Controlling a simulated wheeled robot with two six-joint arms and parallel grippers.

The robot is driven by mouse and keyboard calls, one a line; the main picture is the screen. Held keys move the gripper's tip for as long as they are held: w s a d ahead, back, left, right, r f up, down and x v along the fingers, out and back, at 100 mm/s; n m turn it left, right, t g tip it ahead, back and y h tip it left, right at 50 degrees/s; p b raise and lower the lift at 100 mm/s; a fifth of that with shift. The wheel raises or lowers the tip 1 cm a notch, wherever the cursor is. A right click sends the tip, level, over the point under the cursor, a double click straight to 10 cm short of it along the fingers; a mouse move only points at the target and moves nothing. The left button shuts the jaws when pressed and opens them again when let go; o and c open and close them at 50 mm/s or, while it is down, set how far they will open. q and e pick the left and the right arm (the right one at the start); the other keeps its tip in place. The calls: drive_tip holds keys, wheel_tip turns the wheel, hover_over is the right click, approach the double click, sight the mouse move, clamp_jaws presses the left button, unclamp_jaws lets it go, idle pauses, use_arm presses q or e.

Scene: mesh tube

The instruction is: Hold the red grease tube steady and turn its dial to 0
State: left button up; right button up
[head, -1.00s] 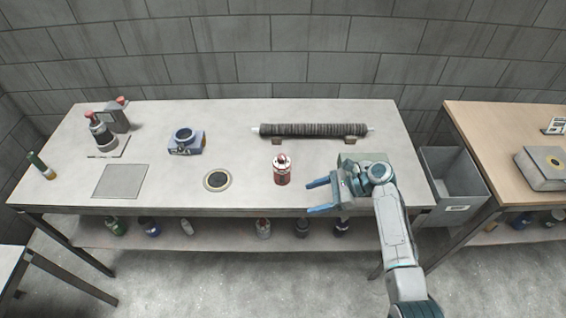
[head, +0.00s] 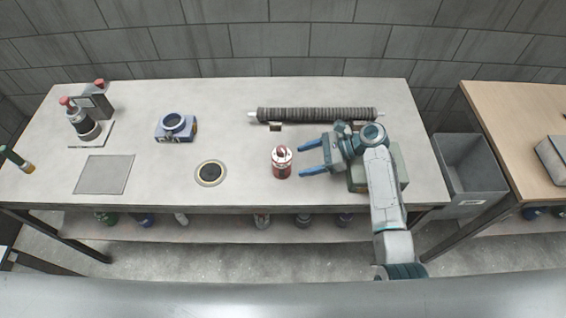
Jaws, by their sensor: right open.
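The red grease tube (head: 282,163) stands upright on the grey workbench (head: 240,125), right of the middle. It has a pale top with a reddish part on it; the dial marking is too small to read. My right gripper (head: 308,158) comes in from the right, its two blue fingers pointing left towards the tube. It is open, and its fingertips are beside the tube, seemingly just short of it. My left gripper is not in view.
A ribbed dark roller (head: 318,114) lies behind the tube. A round dark-centred disc (head: 210,173) is set to its left. A blue device (head: 175,128), a bottle (head: 83,125) and a grey pad (head: 104,174) are farther left. A grey bin (head: 468,170) stands right of the bench.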

sight(286, 165)
drive_tip(key=shift+w+a+f+b, duration=0.2)
drive_tip(key=shift+a+f+b, duration=0.95)
drive_tip(key=shift+a+b, duration=0.05)
drive_tip(key=a, duration=0.1)
drive_tip(key=a+p, duration=0.1)
drive_tip(key=shift+w+a+f, duration=0.15)
drive_tip(key=shift+a+f, duration=0.15)
drive_tip(key=shift+f, duration=0.05)
drive_tip(key=shift+s+a+f, duration=0.2)
drive_tip(key=shift+a, duration=0.35)
drive_tip(key=shift+w+a+f, duration=0.15)
drive_tip(key=shift+f, duration=0.1)
drive_tip(key=c, duration=0.6)
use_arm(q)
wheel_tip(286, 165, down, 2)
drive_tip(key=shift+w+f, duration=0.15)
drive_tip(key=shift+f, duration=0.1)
